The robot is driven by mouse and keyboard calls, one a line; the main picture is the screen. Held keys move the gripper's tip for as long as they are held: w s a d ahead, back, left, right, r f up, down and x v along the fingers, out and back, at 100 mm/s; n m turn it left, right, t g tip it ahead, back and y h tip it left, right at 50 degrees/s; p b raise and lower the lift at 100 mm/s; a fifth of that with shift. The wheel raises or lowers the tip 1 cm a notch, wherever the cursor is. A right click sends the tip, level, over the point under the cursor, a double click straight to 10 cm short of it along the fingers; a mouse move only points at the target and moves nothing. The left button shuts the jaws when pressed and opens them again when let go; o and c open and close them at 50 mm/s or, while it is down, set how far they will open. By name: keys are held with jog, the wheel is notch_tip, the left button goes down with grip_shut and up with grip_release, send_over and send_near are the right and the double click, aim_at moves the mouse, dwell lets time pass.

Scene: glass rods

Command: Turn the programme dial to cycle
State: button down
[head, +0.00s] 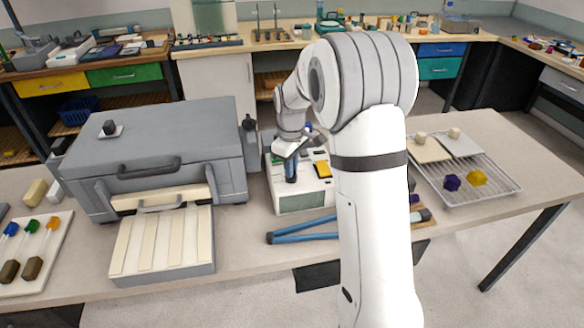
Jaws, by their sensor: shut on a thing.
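A white box-shaped unit (305,200) stands on the table right of the grey case, with a yellow pad (322,169), small dark panels and a green patch on its top. My gripper (291,174) points down at the left part of this top. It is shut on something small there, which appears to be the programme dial. The jaws and my wrist hide the dial, so its pointer and markings cannot be read. My arm covers the right side of the unit.
A large grey case (160,150) with a dark handle stands to the left, a slatted tray (160,245) in front. Blue rods (300,231) lie in front of the unit. A wire rack (470,185) with purple and yellow pieces is at right. A rod tray (35,250) is far left.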

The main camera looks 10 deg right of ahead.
jog(key=m, duration=0.4)
jog(key=shift+m+b, duration=0.3)
jog(key=m, duration=0.4)
jog(key=shift+m, duration=0.3)
jog(key=m, duration=0.4)
jog(key=shift+m+b, duration=0.3)
jog(key=shift+b, duration=0.1)
jog(key=shift+m, duration=2.1)
jog(key=c, duration=1.5)
grip_release()
